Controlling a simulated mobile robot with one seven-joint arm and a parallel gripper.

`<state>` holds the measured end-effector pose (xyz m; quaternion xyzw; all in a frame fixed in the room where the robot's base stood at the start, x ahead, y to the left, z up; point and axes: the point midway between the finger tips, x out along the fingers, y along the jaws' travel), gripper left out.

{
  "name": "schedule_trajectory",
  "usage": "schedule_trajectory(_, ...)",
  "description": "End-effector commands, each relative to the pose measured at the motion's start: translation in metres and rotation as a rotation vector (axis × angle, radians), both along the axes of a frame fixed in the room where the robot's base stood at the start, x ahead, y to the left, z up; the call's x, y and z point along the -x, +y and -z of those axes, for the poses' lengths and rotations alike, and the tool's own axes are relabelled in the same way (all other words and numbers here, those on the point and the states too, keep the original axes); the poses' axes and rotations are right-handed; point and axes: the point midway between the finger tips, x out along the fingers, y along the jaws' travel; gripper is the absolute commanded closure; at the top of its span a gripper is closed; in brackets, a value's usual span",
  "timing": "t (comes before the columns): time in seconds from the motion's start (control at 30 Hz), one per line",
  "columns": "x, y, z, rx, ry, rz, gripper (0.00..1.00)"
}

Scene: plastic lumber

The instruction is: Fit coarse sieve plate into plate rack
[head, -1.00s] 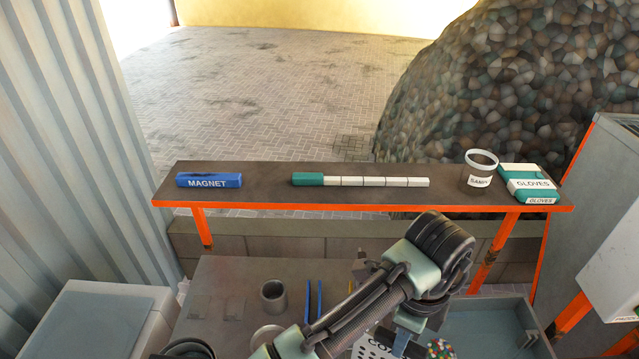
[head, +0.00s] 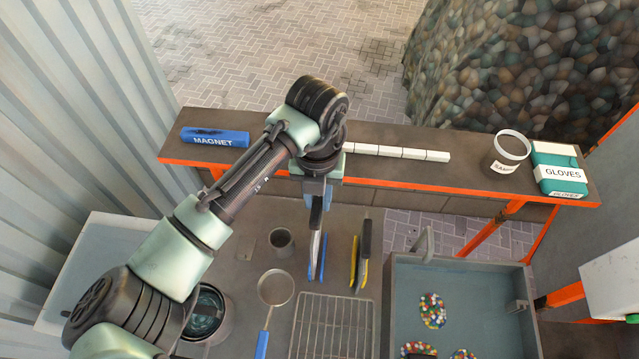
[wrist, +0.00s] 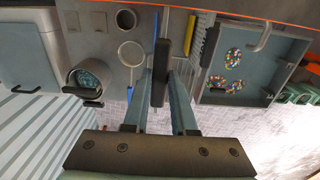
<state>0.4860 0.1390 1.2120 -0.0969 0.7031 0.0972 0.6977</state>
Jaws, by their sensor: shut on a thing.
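My gripper (head: 318,212) is shut on the dark handle of the coarse sieve plate (head: 315,240), which hangs upright and nearly edge-on below it. In the wrist view the dark handle (wrist: 160,72) sits between my two fingers, with the thin plate edge (wrist: 164,24) beyond. The blue plate rack (head: 322,262) stands on the grey bench; its thin upright rails are beside the plate's lower part. I cannot tell whether the plate's lower edge is between the rails or how deep it sits. The plate's face and label are not readable now.
Right of the rack stands a yellow upright piece with a dark bar (head: 365,240). A grey cup (head: 281,241), a strainer (head: 275,288) and a wire grid (head: 333,325) are near. A grey tray (head: 455,262) holds coloured granules. The shelf (head: 400,140) runs behind.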

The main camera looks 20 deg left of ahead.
Motion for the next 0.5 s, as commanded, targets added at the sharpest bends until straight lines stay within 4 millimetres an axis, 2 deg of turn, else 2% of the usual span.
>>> schedule_trajectory(0.03,-0.0057,0.0042,-0.0044,-0.009,-0.024,-0.006,1.00)
schedule_trajectory(0.5,-0.0069,0.0052,-0.0025,-0.012,-0.042,-0.019,1.00)
